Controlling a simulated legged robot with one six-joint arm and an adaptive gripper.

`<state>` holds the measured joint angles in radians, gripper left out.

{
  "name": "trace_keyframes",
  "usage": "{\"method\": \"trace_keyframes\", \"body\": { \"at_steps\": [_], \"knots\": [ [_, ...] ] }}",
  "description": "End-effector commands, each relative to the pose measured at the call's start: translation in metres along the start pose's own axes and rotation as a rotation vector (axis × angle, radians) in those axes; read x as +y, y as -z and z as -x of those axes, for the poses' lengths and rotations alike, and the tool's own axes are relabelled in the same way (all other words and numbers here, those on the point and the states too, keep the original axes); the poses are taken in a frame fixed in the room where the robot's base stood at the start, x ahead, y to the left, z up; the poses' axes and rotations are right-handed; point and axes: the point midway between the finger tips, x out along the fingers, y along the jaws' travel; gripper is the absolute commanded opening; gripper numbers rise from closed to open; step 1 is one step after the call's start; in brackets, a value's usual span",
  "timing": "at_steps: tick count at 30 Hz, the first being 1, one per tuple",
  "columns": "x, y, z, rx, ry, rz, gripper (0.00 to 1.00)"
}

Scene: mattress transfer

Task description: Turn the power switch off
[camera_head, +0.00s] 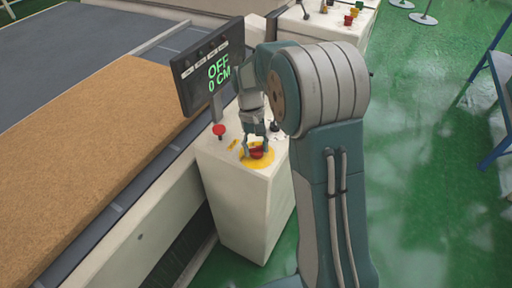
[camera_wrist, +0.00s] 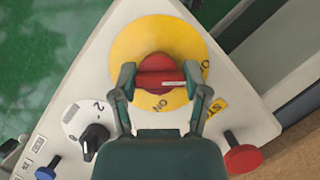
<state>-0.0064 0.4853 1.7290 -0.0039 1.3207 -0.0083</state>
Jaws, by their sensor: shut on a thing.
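The power switch is a red knob (camera_wrist: 158,66) on a round yellow plate (camera_wrist: 135,42), set in the top of a white control box (camera_head: 240,205). A white mark on the knob points to the right in the wrist view. The plate's ON label reads upside down below the knob, and part of another label shows at its right edge. My gripper (camera_wrist: 162,84) is shut on the red knob, one finger on each side. In the head view my gripper (camera_head: 257,148) points down over the plate and partly hides the knob. The display screen (camera_head: 213,72) reads OFF and 0 CM.
A brown mattress (camera_head: 85,150) lies on the conveyor at left. Green floor is free at right, with a blue frame (camera_head: 500,95).

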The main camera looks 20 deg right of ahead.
Motion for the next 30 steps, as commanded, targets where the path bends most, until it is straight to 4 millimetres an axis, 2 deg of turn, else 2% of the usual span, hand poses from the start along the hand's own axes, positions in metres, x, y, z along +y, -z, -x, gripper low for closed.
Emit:
{"method": "trace_keyframes", "body": {
  "at_steps": [7,8,9,10,23,26,30],
  "knots": [
    [-0.001,0.002,0.001,0.009,0.000,0.001,0.12],
    [-0.001,0.002,0.001,0.009,0.001,0.001,0.68],
    [-0.001,0.002,0.001,0.009,0.001,0.000,0.86],
    [-0.001,0.002,0.001,0.008,0.000,0.000,0.94],
    [0.000,0.000,0.002,0.003,0.000,-0.001,0.94],
    [0.000,0.001,0.009,0.004,0.000,-0.001,0.94],
    [-0.001,0.001,0.034,0.006,0.000,-0.001,0.94]
  ]
}}
